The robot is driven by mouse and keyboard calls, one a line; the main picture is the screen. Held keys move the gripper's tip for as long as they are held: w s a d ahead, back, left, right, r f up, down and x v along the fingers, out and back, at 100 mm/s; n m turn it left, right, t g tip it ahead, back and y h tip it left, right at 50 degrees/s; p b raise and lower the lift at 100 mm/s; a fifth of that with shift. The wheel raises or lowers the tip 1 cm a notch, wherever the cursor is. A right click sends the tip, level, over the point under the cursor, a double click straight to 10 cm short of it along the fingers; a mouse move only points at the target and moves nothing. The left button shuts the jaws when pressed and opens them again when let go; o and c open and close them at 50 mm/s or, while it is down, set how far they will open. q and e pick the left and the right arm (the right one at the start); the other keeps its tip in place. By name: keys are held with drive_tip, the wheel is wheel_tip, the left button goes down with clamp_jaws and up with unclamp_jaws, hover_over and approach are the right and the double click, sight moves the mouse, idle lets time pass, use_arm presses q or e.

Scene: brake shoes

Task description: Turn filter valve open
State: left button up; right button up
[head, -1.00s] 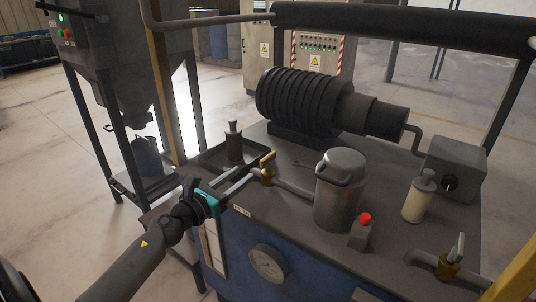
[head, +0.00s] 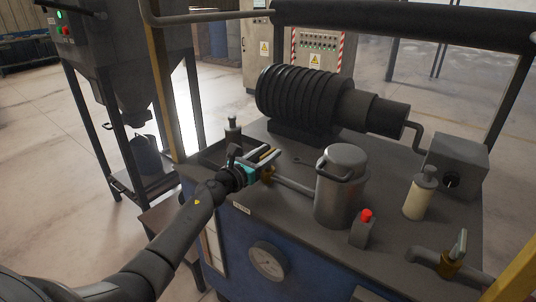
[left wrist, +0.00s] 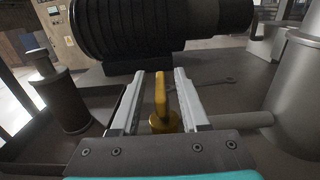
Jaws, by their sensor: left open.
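The filter valve is a brass valve with a yellow handle (left wrist: 162,95) on a grey pipe beside the metal filter canister (head: 341,188). In the left wrist view the handle stands between the two fingers of my left gripper (left wrist: 156,98), with a gap on each side. My left gripper (head: 264,158) is open around the handle in the head view, and hides much of it. The valve's brass body (head: 267,176) shows just below the fingers. My right gripper is not in view.
A ribbed motor (head: 312,103) stands behind the valve. A dark bottle (head: 233,131) stands in a tray to the left.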

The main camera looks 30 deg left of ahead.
use_arm(q)
drive_tip(key=shift+w, duration=0.25)
drive_tip(key=shift+c, duration=0.2)
clamp_jaws()
idle(0.4)
